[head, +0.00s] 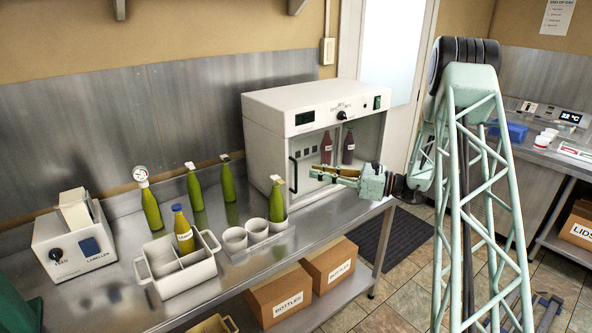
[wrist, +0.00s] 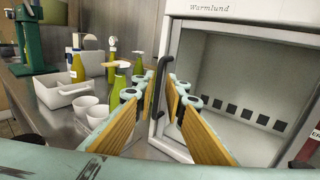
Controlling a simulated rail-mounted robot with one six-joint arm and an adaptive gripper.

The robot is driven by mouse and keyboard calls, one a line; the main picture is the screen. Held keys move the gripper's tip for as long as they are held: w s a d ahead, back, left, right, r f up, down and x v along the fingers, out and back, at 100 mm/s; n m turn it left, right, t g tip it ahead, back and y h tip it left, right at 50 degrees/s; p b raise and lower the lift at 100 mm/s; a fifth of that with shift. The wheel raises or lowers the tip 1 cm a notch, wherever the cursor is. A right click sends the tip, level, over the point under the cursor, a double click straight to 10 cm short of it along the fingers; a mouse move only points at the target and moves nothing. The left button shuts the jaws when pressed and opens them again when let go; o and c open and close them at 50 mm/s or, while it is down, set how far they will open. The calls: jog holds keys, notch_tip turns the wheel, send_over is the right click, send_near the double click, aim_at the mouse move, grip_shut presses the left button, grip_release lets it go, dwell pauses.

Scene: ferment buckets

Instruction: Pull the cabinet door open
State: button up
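The white cabinet (head: 270,128) stands on the steel bench, with a clear-fronted door that looks shut and bottles visible inside. Its black vertical door handle (head: 293,174) is at the door's left edge; it also shows in the wrist view (wrist: 157,88). My gripper (head: 322,174) is in front of the door, to the right of the handle in the head view.
Green bottles (head: 277,201), white cups (head: 234,239) and a white caddy (head: 178,265) stand on the bench left of the cabinet. A labeller (head: 72,245) is at the far left. Boxes (head: 279,297) sit on the shelf below. Floor in front of the bench is partly clear.

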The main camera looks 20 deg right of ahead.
jog(key=shift+x, duration=4.2)
jog(key=shift+c, duration=0.9)
grip_shut()
jog(key=shift+w+d, duration=0.1)
jog(key=shift+w, duration=0.05)
